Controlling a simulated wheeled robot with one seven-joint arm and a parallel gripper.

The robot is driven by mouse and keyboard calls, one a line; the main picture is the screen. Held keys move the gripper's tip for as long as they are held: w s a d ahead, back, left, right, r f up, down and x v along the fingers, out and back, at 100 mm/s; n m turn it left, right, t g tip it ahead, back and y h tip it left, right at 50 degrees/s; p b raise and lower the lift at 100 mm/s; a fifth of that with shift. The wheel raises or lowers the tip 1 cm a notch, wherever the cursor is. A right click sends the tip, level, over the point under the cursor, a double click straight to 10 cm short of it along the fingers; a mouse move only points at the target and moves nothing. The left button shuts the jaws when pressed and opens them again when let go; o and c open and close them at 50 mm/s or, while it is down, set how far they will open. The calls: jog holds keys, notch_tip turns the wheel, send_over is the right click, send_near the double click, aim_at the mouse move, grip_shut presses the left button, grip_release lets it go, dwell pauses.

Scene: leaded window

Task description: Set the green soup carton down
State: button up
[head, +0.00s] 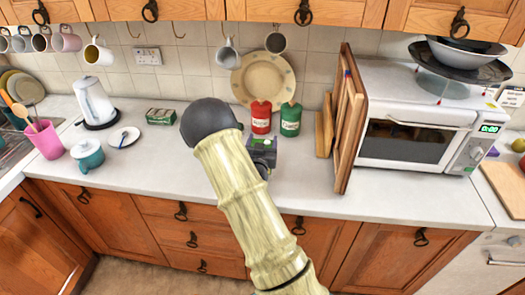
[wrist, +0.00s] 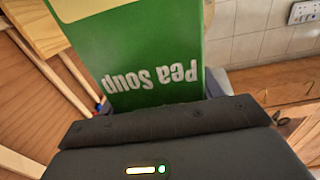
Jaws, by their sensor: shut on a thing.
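The green soup carton (wrist: 155,50) fills the upper middle of the wrist view, its white "Pea Soup" lettering upside down. My gripper (head: 262,152) is shut on the carton. In the head view the gripper is over the counter, in front of the red and green jars, and my arm hides much of it. The carton is mostly hidden there, and I cannot tell whether its base touches the counter.
A red jar (head: 261,118) and a green jar (head: 290,120) stand behind my gripper. Wooden boards (head: 349,125) lean beside the microwave (head: 415,130) to the right. A green box (head: 160,116) and a small plate (head: 124,138) are left. The white counter (head: 185,165) has clear room left of my arm.

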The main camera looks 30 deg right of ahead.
jog(key=shift+f+p, duration=0.5)
jog(key=shift+f, duration=1.75)
jog(key=o, duration=1.4)
jog(key=shift+c, duration=0.2)
jog(key=shift+r, duration=0.2)
jog(key=b+v, duration=0.3)
jog(key=v, duration=0.9)
jog(key=shift+b, duration=0.4)
